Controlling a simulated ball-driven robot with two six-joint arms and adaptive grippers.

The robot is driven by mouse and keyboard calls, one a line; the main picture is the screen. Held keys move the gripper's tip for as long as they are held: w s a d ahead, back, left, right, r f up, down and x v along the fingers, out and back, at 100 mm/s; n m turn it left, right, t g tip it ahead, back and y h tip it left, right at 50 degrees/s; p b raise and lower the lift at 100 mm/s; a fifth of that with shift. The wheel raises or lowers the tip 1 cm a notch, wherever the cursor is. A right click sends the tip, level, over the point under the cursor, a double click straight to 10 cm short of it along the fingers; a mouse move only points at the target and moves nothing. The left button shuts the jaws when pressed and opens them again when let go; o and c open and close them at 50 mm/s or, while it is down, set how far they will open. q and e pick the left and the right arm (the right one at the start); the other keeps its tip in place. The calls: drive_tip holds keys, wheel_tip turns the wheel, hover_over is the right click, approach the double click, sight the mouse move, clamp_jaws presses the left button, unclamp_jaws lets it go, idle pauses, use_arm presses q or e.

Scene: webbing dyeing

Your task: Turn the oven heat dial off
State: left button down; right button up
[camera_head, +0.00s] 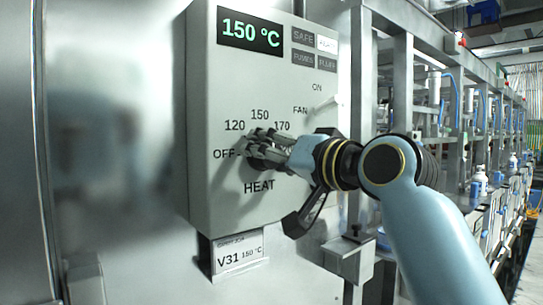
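The heat dial (256,163) is on the grey control box (215,190), above the word HEAT. Marks OFF, 120, 150 and 170 stand around it. Most of the dial and its pointer are hidden behind my gripper. My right gripper (256,146) comes in from the right, with its fingers over the dial. I cannot tell whether the fingers are closed on it. The green display (250,29) reads 150 °C. My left gripper is not in view.
The fan switch (327,103) sits above right of the dial, near ON and FAN. Indicator tiles (315,50) are at the top right, one of them lit white. A V31 150 °C card (239,253) hangs below. A metal frame (400,85) stands right of the box.

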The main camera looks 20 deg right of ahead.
drive_tip(key=c, duration=0.9)
drive_tip(key=shift+n, duration=0.3)
drive_tip(key=n, duration=0.8)
drive_tip(key=n+b, duration=0.1)
drive_tip(key=n, duration=0.3)
drive_tip(key=shift+f+n, duration=0.1)
drive_tip(key=shift+n, duration=0.2)
drive_tip(key=n+b, duration=0.1)
drive_tip(key=n, duration=0.3)
drive_tip(key=shift+n, duration=0.3)
drive_tip(key=shift+d, duration=0.1)
